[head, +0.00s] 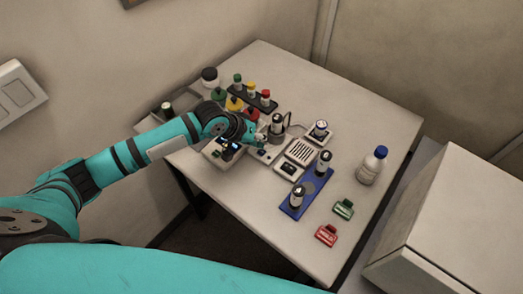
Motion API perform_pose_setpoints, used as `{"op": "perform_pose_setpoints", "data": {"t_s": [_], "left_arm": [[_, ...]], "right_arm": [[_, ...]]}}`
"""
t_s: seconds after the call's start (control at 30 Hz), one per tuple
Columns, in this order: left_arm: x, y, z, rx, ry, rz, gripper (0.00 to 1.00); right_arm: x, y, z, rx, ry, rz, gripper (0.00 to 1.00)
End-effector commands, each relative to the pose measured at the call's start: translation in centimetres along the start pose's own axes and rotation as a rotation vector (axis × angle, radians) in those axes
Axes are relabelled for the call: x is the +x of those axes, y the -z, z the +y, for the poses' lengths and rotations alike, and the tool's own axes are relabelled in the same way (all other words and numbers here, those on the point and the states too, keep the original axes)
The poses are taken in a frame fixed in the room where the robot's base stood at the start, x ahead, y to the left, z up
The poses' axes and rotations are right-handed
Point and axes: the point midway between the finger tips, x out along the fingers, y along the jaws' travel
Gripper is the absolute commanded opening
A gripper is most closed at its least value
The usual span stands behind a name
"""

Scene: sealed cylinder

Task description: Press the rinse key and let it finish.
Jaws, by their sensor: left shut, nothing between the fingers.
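My left arm comes in from the left and reaches over the table. My left gripper (255,140) is shut and empty. It is small in the picture, over the left side of the light grey apparatus (264,156) in the middle of the table. A dark cylinder with a pale top (277,124) stands upright on this apparatus, just right of the gripper. I cannot pick out the rinse key; the keys are too small to read and partly hidden by the gripper. I cannot tell whether the fingertips touch anything. My right gripper is not in view.
A blue rack (308,193) holds two cylinders, right of a slotted grey unit (299,151). A dark rack (255,97) with capped vials stands behind.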

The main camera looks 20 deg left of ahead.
Motion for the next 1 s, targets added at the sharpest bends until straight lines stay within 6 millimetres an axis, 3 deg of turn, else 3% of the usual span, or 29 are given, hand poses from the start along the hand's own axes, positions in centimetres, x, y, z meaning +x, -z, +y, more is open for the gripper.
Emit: {"op": "perform_pose_setpoints", "data": {"t_s": [1.0], "left_arm": [[0.98,-0.55,-0.54,-0.001,0.0,0.0,0.0]], "right_arm": [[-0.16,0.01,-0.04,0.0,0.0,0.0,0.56]]}}
